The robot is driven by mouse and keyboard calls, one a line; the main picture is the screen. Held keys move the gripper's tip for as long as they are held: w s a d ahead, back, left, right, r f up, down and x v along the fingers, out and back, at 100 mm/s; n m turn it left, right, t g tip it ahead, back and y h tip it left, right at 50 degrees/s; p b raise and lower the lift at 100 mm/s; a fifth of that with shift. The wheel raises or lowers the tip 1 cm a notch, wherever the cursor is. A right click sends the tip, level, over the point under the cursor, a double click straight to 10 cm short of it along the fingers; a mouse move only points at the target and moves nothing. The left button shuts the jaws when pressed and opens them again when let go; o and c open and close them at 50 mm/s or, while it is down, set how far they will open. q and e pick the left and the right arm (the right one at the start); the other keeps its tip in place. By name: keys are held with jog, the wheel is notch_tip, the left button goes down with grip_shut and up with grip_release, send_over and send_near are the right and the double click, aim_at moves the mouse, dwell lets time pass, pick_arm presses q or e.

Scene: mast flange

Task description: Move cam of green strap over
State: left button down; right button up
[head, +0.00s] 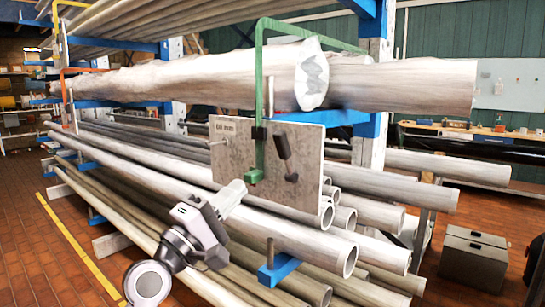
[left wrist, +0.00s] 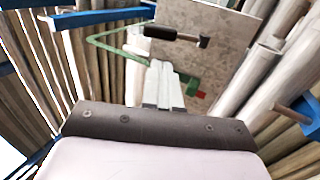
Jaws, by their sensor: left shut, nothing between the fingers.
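The green strap (head: 259,75) runs over the wrapped tube and down the front of a grey plate (head: 232,150) marked "60 mm". Its lower end (head: 253,176) hangs at the plate's lower middle. A black cam lever (head: 283,143) sits on the plate right of the strap, tilted. In the left wrist view the green strap (left wrist: 108,40), the cam lever (left wrist: 175,35) and the plate (left wrist: 212,25) show beyond the fingers. My left gripper (head: 239,187) is shut and empty, close to the strap's lower end; contact cannot be told. It also shows in the left wrist view (left wrist: 163,75). My right gripper is not in view.
The wrapped tube (head: 200,76) lies on blue rack arms (head: 325,118). Several long pipes (head: 330,243) lie below and behind the plate. A short upright post on a blue arm (head: 277,272) stands at the lower middle. A grey box (head: 474,258) sits on the floor at right.

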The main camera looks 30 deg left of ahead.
pick_arm(q)
jog(key=p, duration=0.2)
send_near(276, 144)
jog(key=x, duration=0.2)
jog(key=f+x, duration=0.1)
jog(key=x, duration=0.2)
jog(key=shift+w, duration=0.25)
jog(key=shift+x, duration=0.95)
jog(key=w+r+p, duration=0.2)
jog(key=p, duration=0.1)
jog(key=shift+w+d+r, duration=0.1)
jog(key=shift+w+r, duration=0.15)
jog(key=shift+r, duration=0.05)
jog(key=shift+w+p, duration=0.4)
jog(key=shift+s+r, duration=0.1)
